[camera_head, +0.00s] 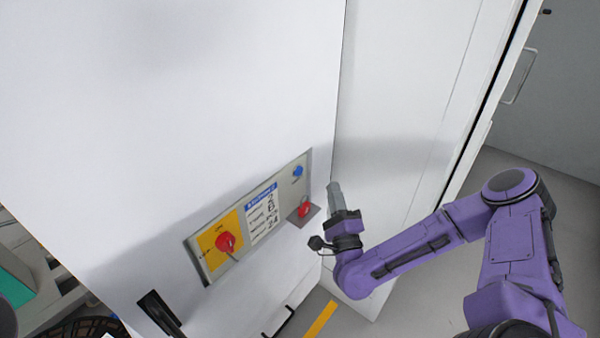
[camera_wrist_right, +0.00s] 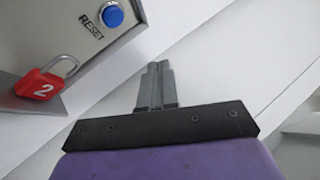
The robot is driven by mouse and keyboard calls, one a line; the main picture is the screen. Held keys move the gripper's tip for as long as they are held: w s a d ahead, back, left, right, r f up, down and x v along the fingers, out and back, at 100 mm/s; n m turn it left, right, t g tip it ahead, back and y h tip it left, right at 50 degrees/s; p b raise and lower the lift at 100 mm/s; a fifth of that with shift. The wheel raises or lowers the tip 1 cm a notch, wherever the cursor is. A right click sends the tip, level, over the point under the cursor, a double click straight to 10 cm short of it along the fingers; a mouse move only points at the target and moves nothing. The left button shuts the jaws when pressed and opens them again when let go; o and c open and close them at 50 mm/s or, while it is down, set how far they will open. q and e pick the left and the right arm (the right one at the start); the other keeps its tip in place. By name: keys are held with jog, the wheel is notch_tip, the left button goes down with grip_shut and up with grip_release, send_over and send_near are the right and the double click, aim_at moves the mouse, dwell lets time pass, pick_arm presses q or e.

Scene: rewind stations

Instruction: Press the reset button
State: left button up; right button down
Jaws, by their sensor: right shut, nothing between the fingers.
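The blue reset button (camera_head: 297,171) is at the upper right of the grey control panel (camera_head: 205,275) on the white cabinet. In the right wrist view the button (camera_wrist_right: 112,15) shows near the top, with the word RESET beside it. My right gripper (camera_head: 334,188) is to the right of the panel and lower than the button, apart from it. In the right wrist view its fingers (camera_wrist_right: 157,68) are together and empty, pointing up the picture, to the right of and below the button. My left gripper is not in view.
A red rotary switch (camera_head: 228,242) on a yellow plate is at the panel's left. A white cabinet wall (camera_head: 390,150) stands at right angles, right of the gripper.

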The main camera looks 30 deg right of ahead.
aim_at(299, 171)
jog(key=w+a+b, duration=0.1)
jog(key=w+a, duration=0.1)
jog(key=w, duration=0.4)
jog(key=shift+a, duration=0.35)
jog(key=shift+w, duration=0.1)
dwell(1.5)
jog(key=shift+w+a+b, duration=0.2)
jog(key=shift+w+b, duration=0.2)
